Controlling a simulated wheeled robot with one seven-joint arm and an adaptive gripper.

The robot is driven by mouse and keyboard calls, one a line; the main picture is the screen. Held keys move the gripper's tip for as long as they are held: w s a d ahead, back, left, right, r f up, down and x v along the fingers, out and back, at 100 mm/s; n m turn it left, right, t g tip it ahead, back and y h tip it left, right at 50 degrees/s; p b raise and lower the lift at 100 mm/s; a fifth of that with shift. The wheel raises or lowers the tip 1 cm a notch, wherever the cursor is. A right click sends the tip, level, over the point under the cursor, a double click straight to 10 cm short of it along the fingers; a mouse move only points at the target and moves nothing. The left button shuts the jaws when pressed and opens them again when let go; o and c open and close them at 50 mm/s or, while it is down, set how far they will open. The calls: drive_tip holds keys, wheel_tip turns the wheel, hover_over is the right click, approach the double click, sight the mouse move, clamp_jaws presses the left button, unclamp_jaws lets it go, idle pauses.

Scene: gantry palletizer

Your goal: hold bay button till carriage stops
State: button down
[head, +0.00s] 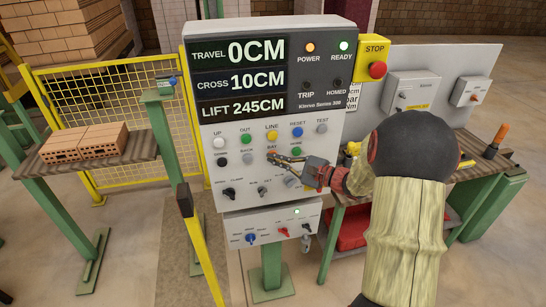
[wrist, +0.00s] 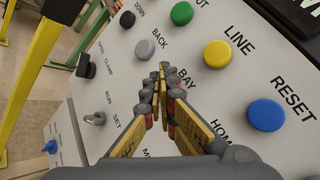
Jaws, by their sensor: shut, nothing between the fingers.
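The control panel (head: 325,130) faces me. Its display reads travel 0 cm, cross 10 cm, lift 245 cm. The bay button (head: 271,156) is a small orange spot under the BAY label in the head view, mostly covered by my fingertips. My gripper (head: 276,159) is shut and empty, its tips at that button. In the wrist view my gripper (wrist: 161,70) points at the panel beside the BAY label, and the fingers hide the button. I cannot tell whether it is pressed. The power lamp (head: 310,47) is orange and the ready lamp (head: 344,46) is green.
Close by are the grey back button (wrist: 145,50), yellow line button (wrist: 217,53) and blue reset button (wrist: 265,115). A red stop button (head: 377,70) sits at the panel's upper right. A yellow post (head: 203,255) stands at front left. The carriage cannot be made out.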

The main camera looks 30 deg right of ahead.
drive_tip(key=shift+s, duration=0.1)
idle(0.7)
drive_tip(key=shift+s+a, duration=0.25)
drive_tip(key=shift+s, duration=0.45)
drive_tip(key=shift+s, duration=0.1)
drive_tip(key=s, duration=0.2)
drive_tip(key=s+a, duration=0.1)
drive_tip(key=s, duration=0.1)
drive_tip(key=shift+s+a+b, duration=0.2)
drive_tip(key=shift+s+b, duration=0.15)
drive_tip(key=shift+b, duration=0.05)
idle(0.8)
